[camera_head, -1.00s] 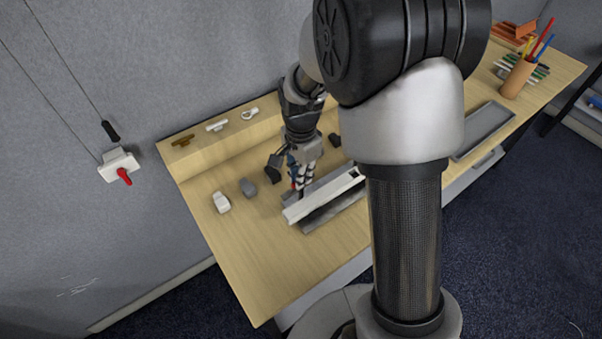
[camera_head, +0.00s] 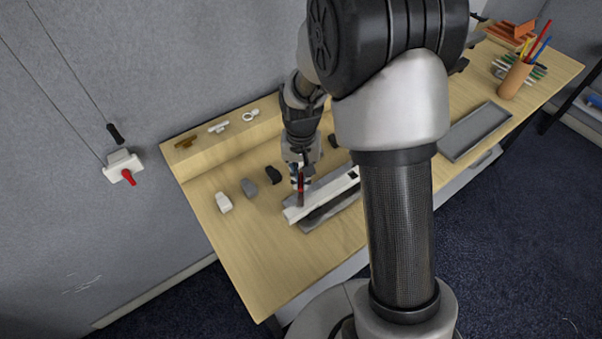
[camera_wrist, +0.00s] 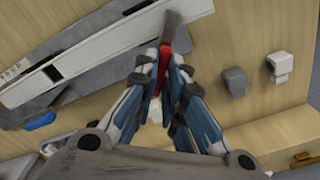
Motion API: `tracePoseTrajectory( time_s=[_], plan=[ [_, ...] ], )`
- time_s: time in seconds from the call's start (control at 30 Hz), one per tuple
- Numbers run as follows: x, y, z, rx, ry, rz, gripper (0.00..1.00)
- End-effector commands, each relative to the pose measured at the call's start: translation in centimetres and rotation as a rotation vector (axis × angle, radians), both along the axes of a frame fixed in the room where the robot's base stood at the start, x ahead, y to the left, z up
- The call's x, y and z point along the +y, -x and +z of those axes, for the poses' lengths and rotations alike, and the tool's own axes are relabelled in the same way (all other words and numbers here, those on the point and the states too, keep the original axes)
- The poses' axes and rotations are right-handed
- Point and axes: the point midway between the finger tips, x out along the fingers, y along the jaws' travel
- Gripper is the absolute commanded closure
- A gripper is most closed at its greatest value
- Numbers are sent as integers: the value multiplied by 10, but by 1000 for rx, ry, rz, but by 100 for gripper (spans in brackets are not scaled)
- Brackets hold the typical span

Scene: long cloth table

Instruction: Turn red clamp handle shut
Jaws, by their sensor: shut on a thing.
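A red handle (camera_wrist: 163,62) with a long grey end (camera_wrist: 172,28) sits between my fingertips in the wrist view. My gripper (camera_wrist: 161,77) is shut on it. In the head view my gripper (camera_head: 300,178) points down over the near-left end of a white bar (camera_head: 322,194), with the red handle (camera_head: 301,184) at its tips. The grey end reaches over the bar; I cannot tell how it joins the bar. Another red handle (camera_head: 129,177) hangs angled down on a white box (camera_head: 123,164) on the wall, away from my gripper.
Small white (camera_head: 224,202), grey (camera_head: 249,187) and black (camera_head: 273,175) pieces stand on the wooden table (camera_head: 235,240), left of my gripper. Small fittings lie on the back ledge. A grey tray (camera_head: 474,132) and a pencil cup (camera_head: 515,80) are at the right. The table's front-left is clear.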

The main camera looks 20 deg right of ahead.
Motion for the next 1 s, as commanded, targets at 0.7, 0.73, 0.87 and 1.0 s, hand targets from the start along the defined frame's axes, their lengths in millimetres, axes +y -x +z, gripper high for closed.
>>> tracePoseTrajectory(
  time_s=[0.7,0.73,0.87,1.0],
  plan=[
    [0,0,1,-1,0,571,100],
    [0,0,1,-1,0,584,100],
    [0,0,0,-1,0,629,100],
    [0,0,0,-1,0,657,100]
  ],
)
